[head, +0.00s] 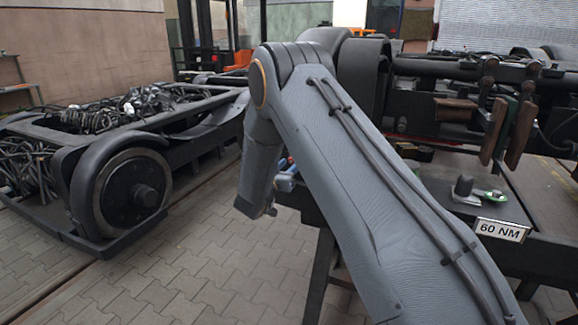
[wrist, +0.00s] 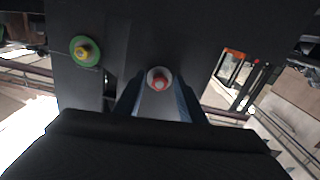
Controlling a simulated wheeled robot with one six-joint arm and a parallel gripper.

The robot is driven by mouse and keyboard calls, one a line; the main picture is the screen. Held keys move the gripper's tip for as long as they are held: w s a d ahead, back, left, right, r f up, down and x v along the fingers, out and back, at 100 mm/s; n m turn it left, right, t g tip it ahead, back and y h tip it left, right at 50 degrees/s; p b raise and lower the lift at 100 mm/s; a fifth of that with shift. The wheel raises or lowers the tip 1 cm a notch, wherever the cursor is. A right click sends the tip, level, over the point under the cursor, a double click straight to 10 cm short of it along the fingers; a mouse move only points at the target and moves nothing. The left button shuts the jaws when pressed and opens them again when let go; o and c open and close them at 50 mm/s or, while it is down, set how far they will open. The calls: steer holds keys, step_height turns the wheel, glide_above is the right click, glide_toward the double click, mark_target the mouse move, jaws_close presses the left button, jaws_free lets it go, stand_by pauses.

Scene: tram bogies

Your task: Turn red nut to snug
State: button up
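The red nut (wrist: 159,80) sits in a pale round washer on a dark upright plate, near the middle of the wrist view. My gripper (wrist: 159,88) points at it, with one finger on either side of the line to the nut. The fingers stand apart, with a pale gap between them and nothing visibly held. I cannot tell how far the fingertips are from the nut. In the head view my own arm covers the middle, and the red nut cannot be made out there.
A yellow nut on a green washer (wrist: 86,51) sits left on the same plate. In the head view, a dark bench with a "60 NM" sign (head: 501,231) stands right, bearing a small grey part (head: 463,187). A wheeled bogie (head: 125,180) stands left. Paved floor lies between.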

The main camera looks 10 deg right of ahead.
jaws_close()
steer(key=m+b, duration=0.2)
steer(key=m, duration=0.1)
steer(key=shift+a+m, duration=0.1)
steer(key=shift+m, duration=0.2)
steer(key=m+b, duration=0.2)
steer(key=m, duration=0.2)
steer(key=shift+w+m, duration=0.1)
steer(key=shift+m, duration=0.2)
steer(key=m+b, duration=0.4)
steer(key=m, duration=0.2)
steer(key=shift+a, duration=0.1)
steer(key=m+b, duration=0.4)
steer(key=m, duration=0.1)
steer(key=shift+r+m, duration=0.2)
steer(key=shift+m, duration=0.1)
